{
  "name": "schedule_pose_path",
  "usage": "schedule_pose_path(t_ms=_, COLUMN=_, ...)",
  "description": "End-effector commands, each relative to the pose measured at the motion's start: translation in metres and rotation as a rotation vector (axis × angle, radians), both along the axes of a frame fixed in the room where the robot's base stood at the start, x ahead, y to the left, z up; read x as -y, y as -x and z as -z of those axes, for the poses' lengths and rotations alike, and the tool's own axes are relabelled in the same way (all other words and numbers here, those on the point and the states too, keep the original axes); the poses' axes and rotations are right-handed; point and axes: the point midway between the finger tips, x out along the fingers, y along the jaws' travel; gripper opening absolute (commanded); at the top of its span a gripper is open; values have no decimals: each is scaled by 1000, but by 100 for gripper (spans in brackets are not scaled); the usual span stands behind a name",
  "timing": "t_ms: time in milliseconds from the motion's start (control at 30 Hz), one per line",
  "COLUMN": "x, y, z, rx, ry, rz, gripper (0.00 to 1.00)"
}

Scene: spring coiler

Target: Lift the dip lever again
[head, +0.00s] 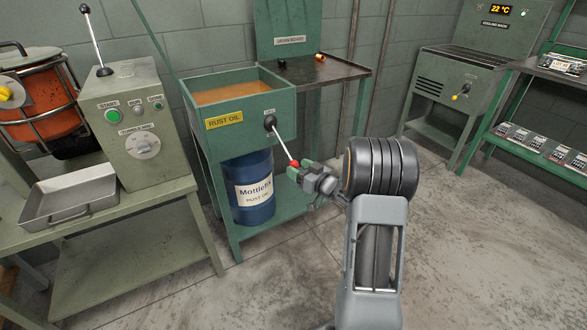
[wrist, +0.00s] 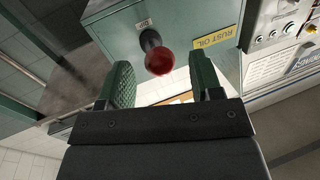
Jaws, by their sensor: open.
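The dip lever (head: 282,143) is a thin rod with a red knob, on a black pivot on the front of the green rust oil tank (head: 241,128). In the head view it slants down and to the right. My gripper (head: 294,170) is at its red end, and the fingers partly hide the knob there. In the wrist view the red knob (wrist: 159,62) sits ahead of and between my two green fingers (wrist: 160,88). The fingers are apart, with a visible gap on each side of the knob.
A blue Mottlefix drum (head: 253,187) stands under the tank. A drain board (head: 330,72) adjoins it on the right. A control box (head: 128,125) and metal tray (head: 75,192) stand on the left bench. The floor to the right is open.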

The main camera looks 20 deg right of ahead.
Motion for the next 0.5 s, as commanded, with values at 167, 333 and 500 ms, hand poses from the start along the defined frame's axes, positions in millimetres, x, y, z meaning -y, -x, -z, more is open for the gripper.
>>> schedule_pose_path(t_ms=167, x=-7, y=-18, z=1, rx=0, ry=0, rz=0, gripper=59)
schedule_pose_path(t_ms=333, x=-10, y=-26, z=0, rx=0, ry=0, rz=1, gripper=59)
schedule_pose_path(t_ms=500, x=-10, y=-27, z=0, rx=0, ry=-1, rz=1, gripper=59)
